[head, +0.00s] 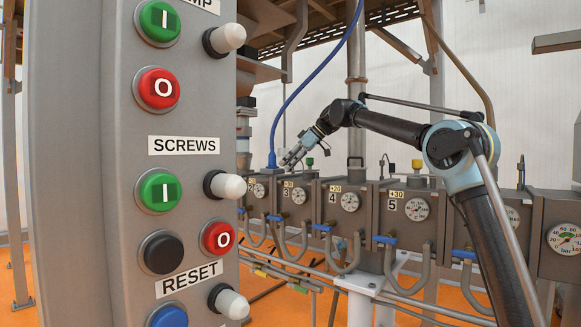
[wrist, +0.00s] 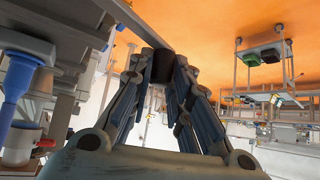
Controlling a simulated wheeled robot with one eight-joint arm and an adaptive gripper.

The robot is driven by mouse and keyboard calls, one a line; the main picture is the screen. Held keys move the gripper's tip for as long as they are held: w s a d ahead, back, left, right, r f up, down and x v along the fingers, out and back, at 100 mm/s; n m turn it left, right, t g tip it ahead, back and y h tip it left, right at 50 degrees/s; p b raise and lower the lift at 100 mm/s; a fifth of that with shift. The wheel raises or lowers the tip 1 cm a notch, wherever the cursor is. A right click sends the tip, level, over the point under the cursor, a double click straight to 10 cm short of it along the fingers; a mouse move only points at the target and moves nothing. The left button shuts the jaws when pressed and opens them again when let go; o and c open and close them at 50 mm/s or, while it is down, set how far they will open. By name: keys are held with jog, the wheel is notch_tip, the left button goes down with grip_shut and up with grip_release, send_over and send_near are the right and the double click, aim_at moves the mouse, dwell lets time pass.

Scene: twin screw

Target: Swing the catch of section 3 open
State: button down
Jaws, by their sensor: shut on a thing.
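Section 3 (head: 295,210) is a grey box in the row of numbered sections in the head view, with a "3" label and a round gauge on its front. My gripper (head: 287,163) is at its top, reached from the upper right.
A grey control panel (head: 120,230) with buttons fills the left foreground. A blue hose (head: 319,68) hangs down beside my gripper. Section 4 (head: 343,225) and section 5 (head: 405,225) stand to the right, with pipes below.

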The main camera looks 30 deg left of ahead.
jog(key=shift+w+d, duration=0.25)
jog(key=c, duration=1.5)
grip_release()
jog(key=shift+w+d, duration=0.1)
jog(key=v, duration=1.1)
jog(key=shift+d+r, duration=0.25)
jog(key=shift+r, duration=0.05)
